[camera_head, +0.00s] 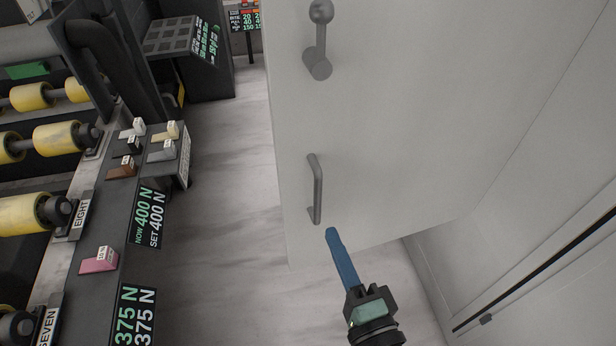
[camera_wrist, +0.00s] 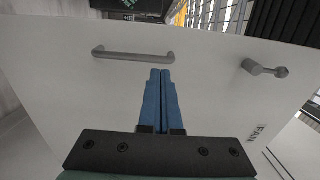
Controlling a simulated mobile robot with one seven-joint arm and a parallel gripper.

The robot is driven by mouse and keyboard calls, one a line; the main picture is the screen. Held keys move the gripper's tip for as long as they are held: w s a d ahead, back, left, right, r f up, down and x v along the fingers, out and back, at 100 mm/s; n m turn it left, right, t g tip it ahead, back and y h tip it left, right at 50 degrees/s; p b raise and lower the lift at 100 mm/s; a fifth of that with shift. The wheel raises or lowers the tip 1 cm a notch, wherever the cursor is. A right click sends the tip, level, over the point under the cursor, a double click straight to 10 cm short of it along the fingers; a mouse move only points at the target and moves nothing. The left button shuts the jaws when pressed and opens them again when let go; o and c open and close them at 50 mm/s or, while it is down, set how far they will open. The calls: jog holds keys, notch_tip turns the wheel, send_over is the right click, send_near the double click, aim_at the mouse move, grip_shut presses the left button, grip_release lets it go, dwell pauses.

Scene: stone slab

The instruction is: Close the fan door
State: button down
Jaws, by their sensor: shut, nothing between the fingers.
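The fan door (camera_head: 410,120) is a large pale grey panel that stands swung out from the cabinet on the right in the head view. My gripper (camera_head: 332,232) has blue fingers, shut and empty. Its tips are close to the bar handle; I cannot tell whether they touch the door.
A roller machine with yellow rollers (camera_head: 62,137) and a dark control ledge with displays (camera_head: 146,217) stands at the left. Grey floor (camera_head: 225,200) is clear between it and the door. The cabinet's pale wall (camera_head: 520,240) is at the lower right.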

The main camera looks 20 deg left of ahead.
aim_at(301, 169)
jog(key=p+x, duration=0.3)
jog(key=x, duration=1)
jog(key=shift+a, duration=0.35)
